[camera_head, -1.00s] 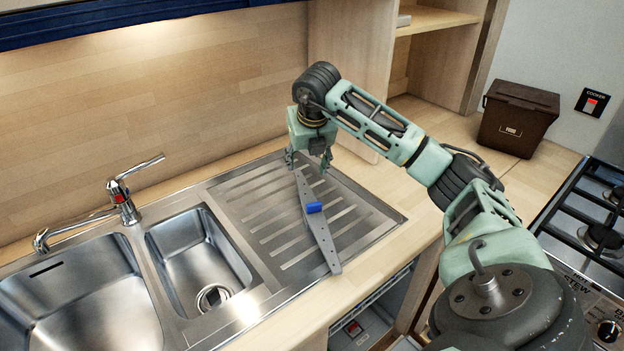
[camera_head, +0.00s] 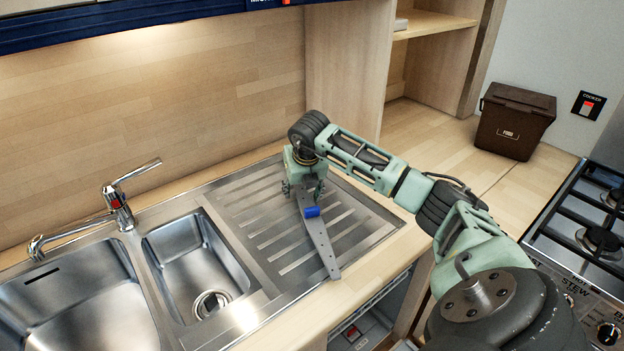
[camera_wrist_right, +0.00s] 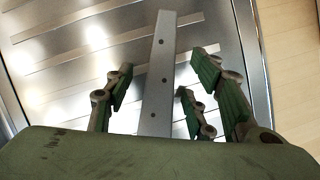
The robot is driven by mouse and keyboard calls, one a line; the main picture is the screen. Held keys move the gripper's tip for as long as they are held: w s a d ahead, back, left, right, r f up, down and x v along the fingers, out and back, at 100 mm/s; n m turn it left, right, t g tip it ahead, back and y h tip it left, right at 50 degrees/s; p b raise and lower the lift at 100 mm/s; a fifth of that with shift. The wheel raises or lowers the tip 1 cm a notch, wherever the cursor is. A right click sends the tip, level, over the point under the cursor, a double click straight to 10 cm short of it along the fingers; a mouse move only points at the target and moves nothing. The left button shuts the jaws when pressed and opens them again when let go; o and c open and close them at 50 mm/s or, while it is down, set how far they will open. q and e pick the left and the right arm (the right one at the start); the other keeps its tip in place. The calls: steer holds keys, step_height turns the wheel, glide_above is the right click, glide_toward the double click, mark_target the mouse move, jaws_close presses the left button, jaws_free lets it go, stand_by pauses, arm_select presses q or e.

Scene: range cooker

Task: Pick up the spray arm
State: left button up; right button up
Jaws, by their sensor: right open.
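The spray arm (camera_head: 320,240) is a long flat grey bar with a blue piece in its middle. It lies on the ribbed steel drainboard, its near end close to the front edge of the worktop. My right gripper (camera_head: 304,195) is over the far part of the spray arm, pointing down and open. In the right wrist view the grey bar of the spray arm (camera_wrist_right: 158,75) runs between the spread fingers of my right gripper (camera_wrist_right: 165,90). I cannot tell whether the fingers touch it. The gripper hides the far end in the head view. My left gripper is out of view.
The drainboard (camera_head: 255,215) adjoins a small basin (camera_head: 190,260) and a larger basin (camera_head: 75,300) with a tap (camera_head: 118,200). A wooden cabinet panel (camera_head: 345,70) stands behind my arm. A brown food bin (camera_head: 515,120) and a gas hob (camera_head: 590,235) are at the right.

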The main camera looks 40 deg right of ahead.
jaws_close()
stand_by(0.5)
steer(key=shift+r, duration=0.1)
steer(key=r+b, duration=0.1)
steer(key=r, duration=0.1)
steer(key=r+b, duration=0.1)
steer(key=r, duration=0.1)
steer(key=shift+s+d, duration=0.2)
steer(key=s+d+r+b, duration=0.3)
steer(key=s+r, duration=0.3)
steer(key=s, duration=0.4)
steer(key=shift+s+d+r+b, duration=0.2)
steer(key=shift+d+r+b, duration=0.2)
steer(key=shift+d, duration=0.2)
